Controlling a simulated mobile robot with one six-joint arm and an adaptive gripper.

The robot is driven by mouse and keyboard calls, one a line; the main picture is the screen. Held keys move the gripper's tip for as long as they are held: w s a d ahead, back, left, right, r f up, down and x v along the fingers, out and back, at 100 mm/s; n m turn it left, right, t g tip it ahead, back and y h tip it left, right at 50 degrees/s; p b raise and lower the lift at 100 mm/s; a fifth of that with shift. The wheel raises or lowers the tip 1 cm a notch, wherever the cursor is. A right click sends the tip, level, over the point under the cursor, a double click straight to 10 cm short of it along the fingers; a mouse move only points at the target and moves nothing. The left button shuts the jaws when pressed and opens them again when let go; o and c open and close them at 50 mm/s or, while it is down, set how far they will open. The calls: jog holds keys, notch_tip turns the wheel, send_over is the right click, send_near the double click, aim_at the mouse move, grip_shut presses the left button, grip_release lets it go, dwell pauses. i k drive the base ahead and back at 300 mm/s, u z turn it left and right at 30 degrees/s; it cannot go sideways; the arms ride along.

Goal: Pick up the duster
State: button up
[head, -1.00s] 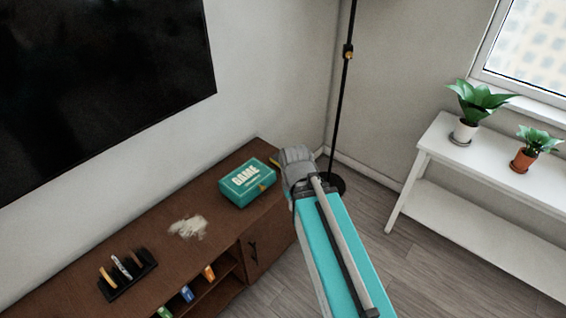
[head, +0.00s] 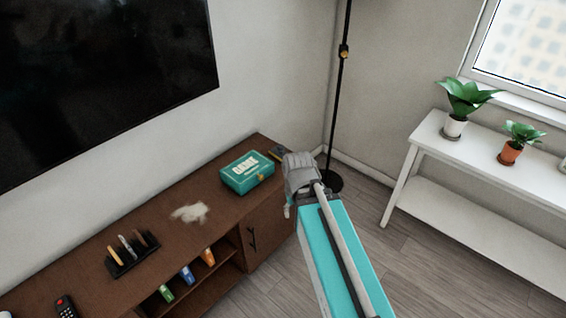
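I cannot make out a duster for certain. A pale, fluffy, irregular patch (head: 189,213) lies on top of the brown cabinet (head: 215,200); I cannot tell whether it is dust or a duster. A small dark and yellowish item (head: 279,153) lies at the cabinet's far right end, partly hidden by my gripper. My grey gripper (head: 300,168) is at the end of my turquoise arm, by the cabinet's right end and right of the game box. Its fingers are seen from behind, so their opening is hidden.
A teal game box (head: 246,172), a dark holder with upright items (head: 132,254) and a remote (head: 66,307) are on the cabinet. A black floor lamp (head: 341,110) stands in the corner. A white bench (head: 425,150) with potted plants is at right.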

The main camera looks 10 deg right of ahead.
aim_at(278, 152)
jog(key=k, duration=0.3)
jog(key=z, duration=0.45)
jog(key=i, duration=1.3)
jog(key=u, duration=0.45)
